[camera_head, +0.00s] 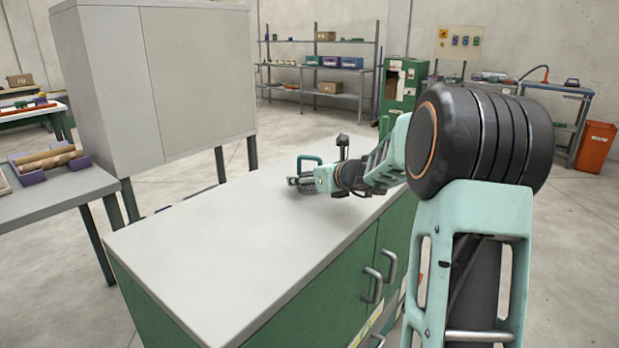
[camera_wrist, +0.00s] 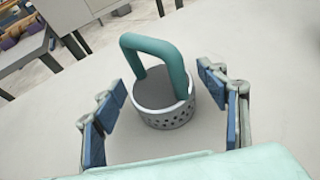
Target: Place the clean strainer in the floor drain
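The strainer is a light grey perforated cup with a tall teal loop handle. In the wrist view the strainer (camera_wrist: 166,110) stands upright on the grey worktop, between and slightly beyond my fingers. My gripper (camera_wrist: 168,105) is open, with blue pads on both sides of the strainer and a visible gap at each side. In the head view my gripper (camera_head: 300,184) is low over the far part of the worktop, and the strainer's teal handle (camera_head: 308,160) shows beside it. The floor drain cannot be made out in either view.
The strainer stands on a green cabinet with a bare grey top (camera_head: 215,255). A tall grey cabinet (camera_head: 160,85) stands behind it at left. A side table (camera_head: 60,195) holds brown rolls in a purple holder. An orange bin (camera_head: 595,147) is at far right. Open floor (camera_head: 300,135) lies beyond.

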